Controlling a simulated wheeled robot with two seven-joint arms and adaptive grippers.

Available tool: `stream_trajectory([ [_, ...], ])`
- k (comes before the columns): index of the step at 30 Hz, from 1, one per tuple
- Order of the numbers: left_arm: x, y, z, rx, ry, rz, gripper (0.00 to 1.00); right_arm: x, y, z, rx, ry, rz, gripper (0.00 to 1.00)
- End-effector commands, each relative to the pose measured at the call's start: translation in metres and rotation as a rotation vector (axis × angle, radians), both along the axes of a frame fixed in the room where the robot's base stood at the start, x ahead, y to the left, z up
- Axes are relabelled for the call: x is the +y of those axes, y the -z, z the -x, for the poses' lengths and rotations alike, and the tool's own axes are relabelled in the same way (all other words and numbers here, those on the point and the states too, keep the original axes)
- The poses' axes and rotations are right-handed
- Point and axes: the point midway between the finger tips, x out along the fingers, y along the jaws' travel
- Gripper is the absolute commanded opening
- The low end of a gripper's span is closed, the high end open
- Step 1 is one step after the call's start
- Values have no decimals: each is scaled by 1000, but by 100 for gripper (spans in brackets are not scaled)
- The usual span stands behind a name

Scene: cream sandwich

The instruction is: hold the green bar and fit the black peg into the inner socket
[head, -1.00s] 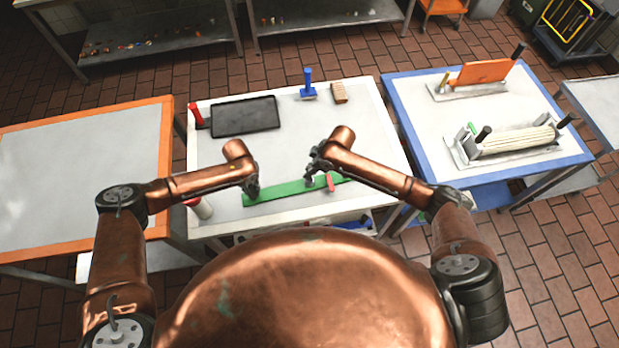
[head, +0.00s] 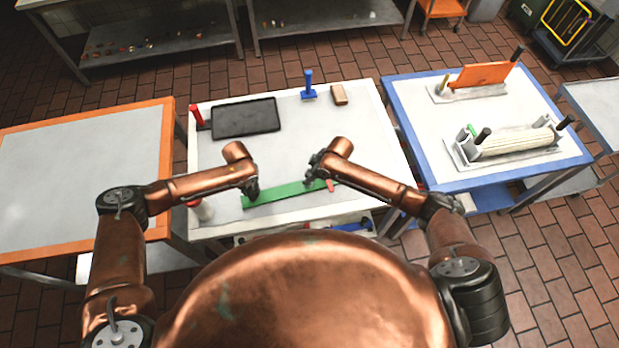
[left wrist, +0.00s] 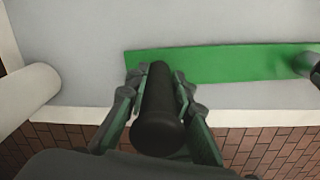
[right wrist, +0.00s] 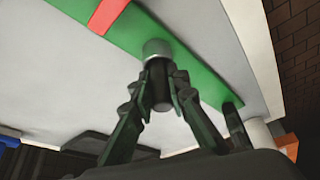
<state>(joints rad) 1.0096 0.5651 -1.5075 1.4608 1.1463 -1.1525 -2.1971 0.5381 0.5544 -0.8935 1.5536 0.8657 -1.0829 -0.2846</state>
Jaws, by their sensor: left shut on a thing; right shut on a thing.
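The green bar (head: 285,193) lies along the front of the white table. It also shows in the left wrist view (left wrist: 225,65). My left gripper (head: 251,190) is shut on an upright black handle (left wrist: 158,110) at the bar's left end. My right gripper (head: 310,181) is shut on the black peg (right wrist: 161,92), over the bar, left of its red band (right wrist: 108,15). A grey collar (right wrist: 157,49), likely a socket, sits at the peg's bar-side end. I cannot tell how deep the peg sits. The right arm hides the bar's right end in the head view.
A black tray (head: 246,118), a blue-handled tool (head: 308,88) and a brown block (head: 339,95) are farther back. The table's middle is clear. A blue-edged table (head: 440,130) stands to the right.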

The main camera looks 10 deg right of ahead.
Motion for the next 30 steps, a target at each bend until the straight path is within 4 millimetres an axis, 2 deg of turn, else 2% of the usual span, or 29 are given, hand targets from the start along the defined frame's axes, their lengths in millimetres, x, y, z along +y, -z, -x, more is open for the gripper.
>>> stream_trajectory([
  [1, -6, -3, 0, -1, 8, 8, 0, -6, 18, 10, 24, 4, 15, 0],
  [6, -8, -5, 0, -1, 9, 12, 0, -6, 21, 10, 23, 3, 15, 0],
  [7, -8, -5, 0, -2, 9, 12, 0, -6, 21, 10, 24, 3, 16, 15],
  [15, -11, -6, -2, -5, 12, 17, 0, -6, 21, 11, 27, 4, 17, 32],
  [30, -6, -6, -5, -10, 3, 11, 0, -7, 20, 12, 32, 4, 17, 32],
])
